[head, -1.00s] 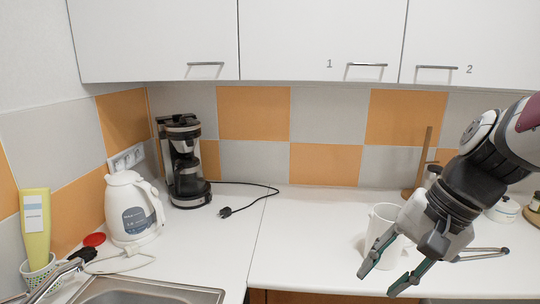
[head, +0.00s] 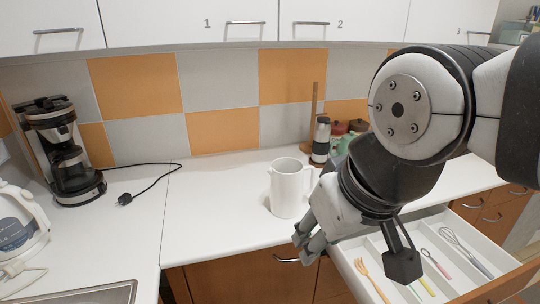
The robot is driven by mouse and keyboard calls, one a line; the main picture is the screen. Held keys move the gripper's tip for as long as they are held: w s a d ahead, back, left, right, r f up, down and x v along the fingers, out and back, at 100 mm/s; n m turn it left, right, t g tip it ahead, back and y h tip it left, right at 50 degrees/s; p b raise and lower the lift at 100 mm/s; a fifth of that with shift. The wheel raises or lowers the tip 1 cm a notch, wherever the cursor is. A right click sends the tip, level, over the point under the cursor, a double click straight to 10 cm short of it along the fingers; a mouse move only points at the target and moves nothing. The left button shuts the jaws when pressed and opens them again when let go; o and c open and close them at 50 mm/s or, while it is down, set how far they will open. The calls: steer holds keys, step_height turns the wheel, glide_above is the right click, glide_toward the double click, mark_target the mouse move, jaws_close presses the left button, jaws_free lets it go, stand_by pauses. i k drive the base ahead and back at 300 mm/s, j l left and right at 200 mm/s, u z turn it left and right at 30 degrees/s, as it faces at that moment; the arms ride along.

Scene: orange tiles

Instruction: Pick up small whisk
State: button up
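An open drawer (head: 349,271) below the counter at the lower right holds several utensils in compartments. A wire whisk (head: 462,244) lies at the right of the drawer. A smaller utensil (head: 436,264) with a pale looped or slotted head lies left of it; I cannot tell for sure whether it is the small whisk. My arm hides part of the drawer.
An orange fork-like utensil (head: 371,276) lies in the drawer's left part. A white jug (head: 287,190) stands on the counter close behind my gripper. A pepper mill (head: 321,140) and small jars stand farther back. A coffee maker (head: 63,155) is at the left.

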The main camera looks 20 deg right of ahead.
mark_target(480, 266)
steer(key=i+l+z, duration=0.1)
steer(key=z, duration=0.25)
steer(key=i+l+z, duration=0.15)
steer(key=z, duration=0.25)
steer(key=l+z, duration=0.1)
steer(key=z, duration=0.85)
steer(key=u, duration=1.5)
steer(key=z, duration=1.5)
steer(key=i+l, duration=0.15)
steer(key=l, duration=0.2)
steer(key=i+l, duration=0.1)
steer(key=l, duration=0.25)
steer(key=i+l+z, duration=0.1)
steer(key=l, duration=0.25)
steer(key=i+l, duration=0.2)
steer(key=l, duration=0.15)
